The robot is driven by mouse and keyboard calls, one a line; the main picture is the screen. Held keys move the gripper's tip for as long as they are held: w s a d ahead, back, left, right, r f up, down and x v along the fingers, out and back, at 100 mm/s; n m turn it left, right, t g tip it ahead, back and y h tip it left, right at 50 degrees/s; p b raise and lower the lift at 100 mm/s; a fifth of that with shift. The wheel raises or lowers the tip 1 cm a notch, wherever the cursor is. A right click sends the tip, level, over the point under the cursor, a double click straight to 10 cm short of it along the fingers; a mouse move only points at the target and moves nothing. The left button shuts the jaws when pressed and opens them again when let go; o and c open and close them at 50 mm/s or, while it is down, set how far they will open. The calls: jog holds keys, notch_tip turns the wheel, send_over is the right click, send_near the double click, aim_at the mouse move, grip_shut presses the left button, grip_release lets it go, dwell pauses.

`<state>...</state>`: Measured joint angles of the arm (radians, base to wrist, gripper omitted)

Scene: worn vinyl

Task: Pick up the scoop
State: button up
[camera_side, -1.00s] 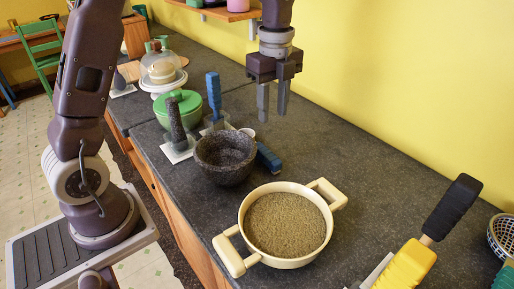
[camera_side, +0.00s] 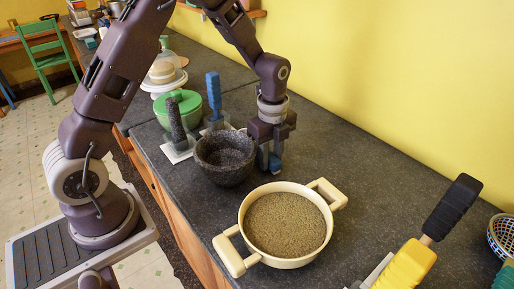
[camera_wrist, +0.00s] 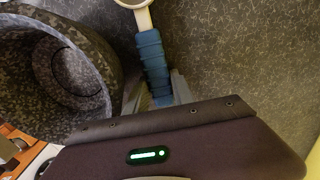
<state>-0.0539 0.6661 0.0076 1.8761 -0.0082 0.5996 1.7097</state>
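The scoop lies on the dark counter between the stone mortar and the wall. In the wrist view its blue handle (camera_wrist: 152,60) runs down between my fingers, and its pale round bowl (camera_wrist: 134,2) is cut off by the top edge. In the side view only a bit of the blue handle (camera_side: 275,164) shows by my fingertips; the rest is hidden. My gripper (camera_side: 270,160) points down, low over the counter, with its fingers (camera_wrist: 156,92) on either side of the handle. I cannot tell whether they press on it.
The mortar (camera_side: 225,172) stands close left of my gripper. A cream two-handled pot (camera_side: 245,215) of grains is in front.

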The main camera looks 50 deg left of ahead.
grip_shut()
jog(key=shift+r, duration=0.1)
notch_tip(320, 180, up, 10)
jog(key=shift+f, duration=0.1)
dwell(0.4)
